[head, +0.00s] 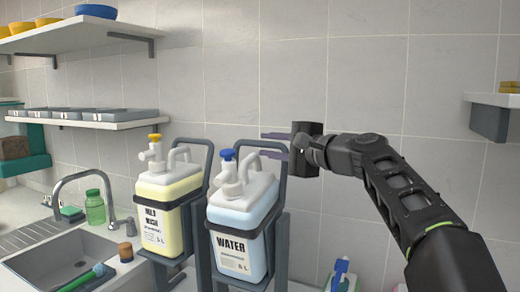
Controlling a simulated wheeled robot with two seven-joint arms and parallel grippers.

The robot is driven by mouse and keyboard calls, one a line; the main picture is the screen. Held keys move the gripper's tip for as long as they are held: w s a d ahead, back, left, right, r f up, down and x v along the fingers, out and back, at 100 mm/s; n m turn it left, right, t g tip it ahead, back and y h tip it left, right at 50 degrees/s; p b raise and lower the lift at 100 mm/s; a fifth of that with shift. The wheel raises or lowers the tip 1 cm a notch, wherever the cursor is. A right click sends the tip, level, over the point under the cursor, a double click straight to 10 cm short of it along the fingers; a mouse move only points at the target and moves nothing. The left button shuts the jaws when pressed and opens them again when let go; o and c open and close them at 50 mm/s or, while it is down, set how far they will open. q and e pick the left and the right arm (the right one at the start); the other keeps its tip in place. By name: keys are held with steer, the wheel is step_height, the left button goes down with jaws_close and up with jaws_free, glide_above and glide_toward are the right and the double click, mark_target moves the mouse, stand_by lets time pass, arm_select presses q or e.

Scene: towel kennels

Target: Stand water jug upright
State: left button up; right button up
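The water jug (243,212) is a translucent white jug with pale blue contents, a blue cap and a "WATER" label. It sits in a dark grey frame holder (281,195) at the centre of the head view, spout and cap up. Whether it leans toward me is hard to tell. My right gripper (274,145) is at the upper right of the jug, beside the top of the frame. My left gripper is not in view.
A yellow jug (168,203) with an orange cap stands in a similar holder to the left. Further left are a sink (70,262), a tap (88,178) and a green bottle (95,207). Wall shelves (85,124) hang at left; another shelf (492,101) at right. Bare tiled wall lies behind.

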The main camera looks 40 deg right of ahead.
steer(key=shift+s+d+r, duration=0.1)
steer(key=shift+s+d, duration=0.05)
steer(key=shift+s, duration=1.4)
